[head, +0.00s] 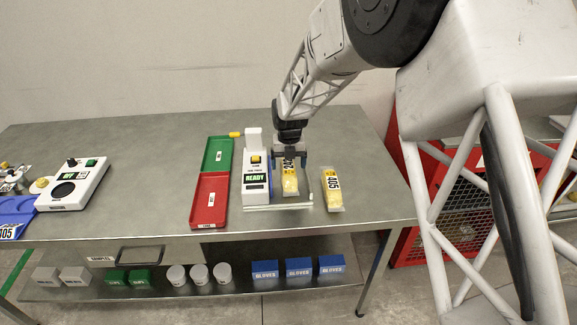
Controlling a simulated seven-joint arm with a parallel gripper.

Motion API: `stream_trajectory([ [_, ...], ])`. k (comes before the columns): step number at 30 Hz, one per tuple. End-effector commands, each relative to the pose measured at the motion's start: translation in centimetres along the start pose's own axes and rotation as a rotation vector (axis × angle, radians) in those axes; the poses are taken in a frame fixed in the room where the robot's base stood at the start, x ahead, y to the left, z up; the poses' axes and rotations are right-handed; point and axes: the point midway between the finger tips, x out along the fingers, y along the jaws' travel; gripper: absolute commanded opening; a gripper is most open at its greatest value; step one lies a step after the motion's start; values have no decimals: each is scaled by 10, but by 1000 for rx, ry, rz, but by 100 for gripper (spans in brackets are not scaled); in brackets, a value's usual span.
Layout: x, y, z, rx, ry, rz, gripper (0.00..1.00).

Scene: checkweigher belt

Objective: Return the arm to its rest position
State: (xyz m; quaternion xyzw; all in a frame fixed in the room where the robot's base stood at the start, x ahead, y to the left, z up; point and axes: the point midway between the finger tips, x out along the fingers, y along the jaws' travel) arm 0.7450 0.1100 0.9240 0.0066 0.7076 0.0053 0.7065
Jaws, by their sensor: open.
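My gripper (289,153) is at the end of my arm, which reaches down from the upper right. It points down over the far end of a yellow packet (290,182) that stands beside the checkweigher. The jaws are open, with a finger at either side of the packet's top; whether they touch it cannot be told. The packet's label is partly hidden by the gripper. A second yellow packet marked 405 (331,190) lies to the right, apart from the gripper. The checkweigher (256,190) is white with a green READY display.
A green tray (217,155) and a red tray (209,200) lie left of the checkweigher. A white control box (73,184) and a blue tray (14,208) are at the far left. The table (140,170) is bare between them. A red cage (470,190) stands to the right.

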Motion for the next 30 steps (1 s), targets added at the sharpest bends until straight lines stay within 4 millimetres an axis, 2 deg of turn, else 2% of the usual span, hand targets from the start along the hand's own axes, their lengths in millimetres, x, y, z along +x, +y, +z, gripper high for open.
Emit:
stream_trajectory([
  [30,-57,1,0,0,-1,0,88],
])
